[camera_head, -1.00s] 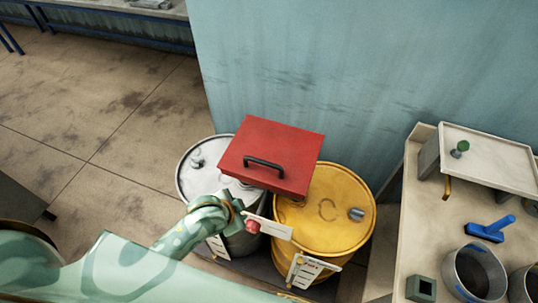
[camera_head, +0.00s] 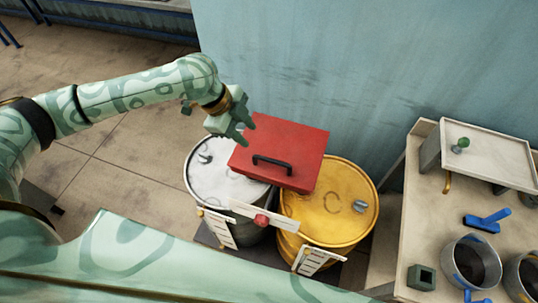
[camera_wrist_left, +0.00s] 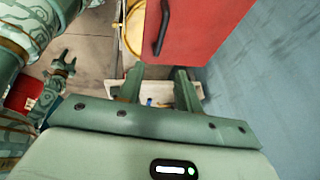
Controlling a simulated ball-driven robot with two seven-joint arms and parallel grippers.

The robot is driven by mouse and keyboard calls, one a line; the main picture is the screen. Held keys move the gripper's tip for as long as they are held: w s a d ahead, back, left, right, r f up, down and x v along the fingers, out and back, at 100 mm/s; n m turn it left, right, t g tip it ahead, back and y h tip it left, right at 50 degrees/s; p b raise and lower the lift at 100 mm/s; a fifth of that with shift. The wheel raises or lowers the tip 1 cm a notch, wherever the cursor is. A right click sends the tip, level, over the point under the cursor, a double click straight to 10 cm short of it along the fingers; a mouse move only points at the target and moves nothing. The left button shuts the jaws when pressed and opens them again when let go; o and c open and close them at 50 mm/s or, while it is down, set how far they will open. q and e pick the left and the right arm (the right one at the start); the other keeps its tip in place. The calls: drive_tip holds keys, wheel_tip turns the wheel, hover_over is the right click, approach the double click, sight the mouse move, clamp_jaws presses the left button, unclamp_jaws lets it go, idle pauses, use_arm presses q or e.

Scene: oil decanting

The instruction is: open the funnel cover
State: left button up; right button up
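The funnel cover is a red flat lid (camera_head: 290,140) with a black bar handle (camera_head: 272,164) along its near side. It lies shut above a white-topped drum (camera_head: 215,180) and a yellow drum (camera_head: 335,205). My left gripper (camera_head: 243,132) is at the lid's far left corner, with its fingers apart and nothing between them. In the left wrist view, the lid (camera_wrist_left: 215,30) and handle (camera_wrist_left: 162,28) are just beyond the open fingers (camera_wrist_left: 158,82); contact cannot be told. My right gripper (camera_wrist_left: 64,62) shows small in that view, its fingers apart and empty.
A white plate with a red knob (camera_head: 262,220) is in front of the drums. A blue wall (camera_head: 380,60) stands close behind. At right, a bench (camera_head: 420,235) holds a tray stand (camera_head: 490,155), a blue tool (camera_head: 487,220) and metal pots (camera_head: 470,262). Floor is clear at left.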

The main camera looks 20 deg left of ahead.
sight(272, 160)
use_arm(q)
drive_tip(key=b+x, duration=0.1)
drive_tip(key=x, duration=1.3)
drive_tip(key=shift+d, duration=0.1)
drive_tip(key=shift+c, duration=0.3)
clamp_jaws()
